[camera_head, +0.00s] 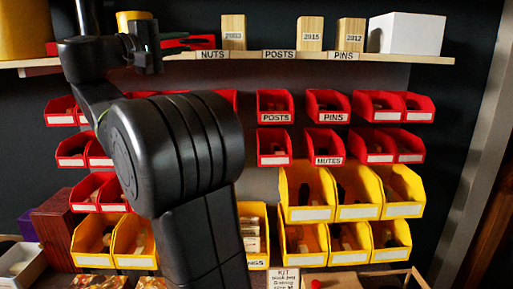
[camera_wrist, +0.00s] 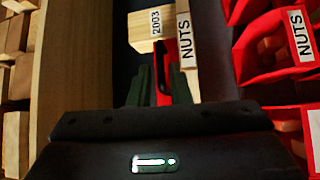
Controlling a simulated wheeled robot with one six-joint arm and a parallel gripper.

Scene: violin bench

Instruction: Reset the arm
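My gripper (camera_wrist: 161,78) is at the upper shelf (camera_head: 300,56), and in the head view it shows at the upper left (camera_head: 188,42). Its two dark fingers stand apart in the wrist view. A red object (camera_wrist: 159,52) shows between and beyond the fingertips; I see no grip on it. A wooden block marked 2003 (camera_head: 233,32) stands just right of the gripper, above the NUTS label (camera_head: 213,55). The block also shows in the wrist view (camera_wrist: 147,24). My black arm covers the left-middle of the head view.
Rows of red bins (camera_head: 275,140) and yellow bins (camera_head: 308,192) hang below the shelf. More wooden blocks (camera_head: 310,34) and a white box (camera_head: 407,33) stand on the shelf to the right. A yellow cylinder (camera_head: 25,28) is at the far left. A KIT card (camera_head: 283,279) stands low in front.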

